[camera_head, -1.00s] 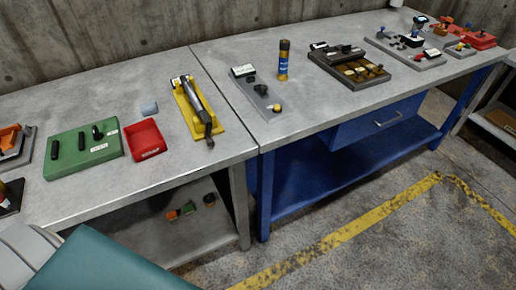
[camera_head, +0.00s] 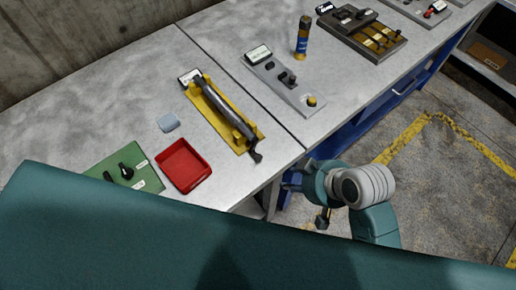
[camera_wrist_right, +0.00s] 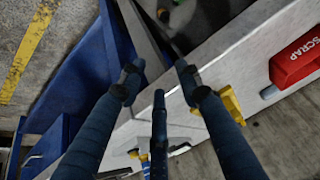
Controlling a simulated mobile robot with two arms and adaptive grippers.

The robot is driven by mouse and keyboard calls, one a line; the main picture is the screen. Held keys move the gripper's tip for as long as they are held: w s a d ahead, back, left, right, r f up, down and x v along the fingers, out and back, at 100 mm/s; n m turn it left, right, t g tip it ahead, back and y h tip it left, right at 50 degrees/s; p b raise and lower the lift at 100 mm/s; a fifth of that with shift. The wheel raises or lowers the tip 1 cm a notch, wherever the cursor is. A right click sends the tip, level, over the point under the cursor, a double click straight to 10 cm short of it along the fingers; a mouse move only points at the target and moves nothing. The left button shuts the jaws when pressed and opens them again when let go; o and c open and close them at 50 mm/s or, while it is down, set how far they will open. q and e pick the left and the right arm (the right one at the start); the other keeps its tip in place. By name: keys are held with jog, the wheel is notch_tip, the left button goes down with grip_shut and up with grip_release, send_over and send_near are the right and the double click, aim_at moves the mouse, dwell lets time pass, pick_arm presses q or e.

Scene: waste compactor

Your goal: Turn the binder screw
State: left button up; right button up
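The binder screw appears to be the grey rod device (camera_head: 222,104) with a black end piece (camera_head: 257,156) on a yellow base (camera_head: 193,96), lying on the grey bench in the head view. My right gripper (camera_head: 305,202) is off the bench's front edge, to the right of the device and apart from it. In the right wrist view its dark fingers (camera_wrist_right: 158,80) are spread with nothing between them. A yellow part, likely of the device's base (camera_wrist_right: 231,104), shows beyond the fingers there. My left gripper is not in view.
A red tray (camera_head: 205,177) and a green board (camera_head: 150,183) lie left of the device; the wrist view shows red marked SCRAP (camera_wrist_right: 295,60). A grey plate with knobs (camera_head: 300,100) and an upright canister (camera_head: 302,38) stand to the right.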

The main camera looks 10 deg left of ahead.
aim_at(258, 156)
jog(key=a+r+n, duration=0.1)
jog(key=a+r, duration=0.1)
jog(key=a+r+n+y, duration=0.1)
jog(key=a+r+n, duration=0.1)
jog(key=a, duration=0.1)
jog(key=w+a+r+n+g, duration=0.1)
jog(key=a+r+n, duration=0.1)
jog(key=a, duration=0.1)
jog(key=shift+w+r, duration=0.1)
jog(key=shift+r, duration=0.3)
jog(key=a+r+n+g+h, duration=0.2)
jog(key=a+r+n, duration=0.35)
jog(key=n, duration=0.55)
jog(key=w+d+n+h, duration=0.3)
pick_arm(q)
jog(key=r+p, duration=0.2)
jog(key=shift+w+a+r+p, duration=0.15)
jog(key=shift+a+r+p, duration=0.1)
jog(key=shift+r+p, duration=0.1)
pick_arm(e)
jog(key=f, duration=0.9)
jog(key=shift+a+f, duration=0.3)
jog(key=shift+a, duration=0.05)
grip_shut()
